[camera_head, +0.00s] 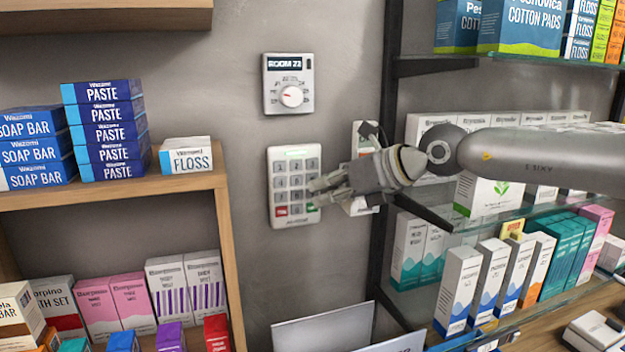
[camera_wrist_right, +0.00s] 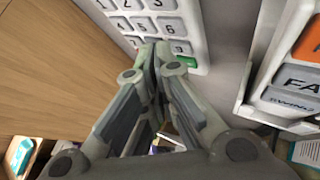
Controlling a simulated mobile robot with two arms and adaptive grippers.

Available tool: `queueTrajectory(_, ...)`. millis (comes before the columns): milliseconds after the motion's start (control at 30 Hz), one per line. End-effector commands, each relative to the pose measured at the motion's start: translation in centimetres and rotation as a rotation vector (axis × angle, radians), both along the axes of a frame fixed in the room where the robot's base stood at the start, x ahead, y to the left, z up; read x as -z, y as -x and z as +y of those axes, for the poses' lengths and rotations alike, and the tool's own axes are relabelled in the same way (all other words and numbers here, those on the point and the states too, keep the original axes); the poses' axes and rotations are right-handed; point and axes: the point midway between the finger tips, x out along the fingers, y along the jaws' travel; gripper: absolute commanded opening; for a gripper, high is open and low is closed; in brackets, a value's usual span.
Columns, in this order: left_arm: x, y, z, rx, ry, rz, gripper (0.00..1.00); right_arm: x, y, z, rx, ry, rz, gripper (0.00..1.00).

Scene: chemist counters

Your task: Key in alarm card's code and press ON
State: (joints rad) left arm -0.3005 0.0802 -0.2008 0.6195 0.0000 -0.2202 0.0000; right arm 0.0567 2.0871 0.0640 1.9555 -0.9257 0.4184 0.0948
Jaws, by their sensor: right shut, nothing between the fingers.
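A white wall keypad (camera_head: 274,187) hangs between the wooden shelves and the glass shelves. It has grey number keys, a pale green strip at the top, a red key (camera_head: 281,211) at bottom left and a green key (camera_wrist_right: 188,62) at bottom right. My right gripper (camera_head: 314,190) is shut and empty, its fingertips at the keypad's lower right keys. In the right wrist view the fingertips (camera_wrist_right: 155,46) overlap the lower keys, hiding some; I cannot tell whether they touch. I see no readable alarm card code. My left gripper is not in view.
A thermostat (camera_head: 288,98) reading ROOM 22 is above the keypad. A white panel with orange and grey labels (camera_wrist_right: 300,75) is right of it, partly behind my gripper. Boxed goods fill the wooden shelf (camera_head: 130,188) and glass shelves (camera_head: 520,212).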

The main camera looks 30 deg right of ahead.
Motion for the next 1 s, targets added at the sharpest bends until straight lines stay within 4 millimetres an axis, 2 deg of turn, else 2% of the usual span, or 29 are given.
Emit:
queueTrajectory(733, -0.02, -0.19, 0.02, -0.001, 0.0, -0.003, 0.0, 0.0, -0.01, 0.0, 0.0, 0.0, 0.0, 0.0)
queueTrajectory(1000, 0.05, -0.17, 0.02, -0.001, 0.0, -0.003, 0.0, 0.03, -0.75, -0.18, -0.001, 0.001, 0.001, 0.0)
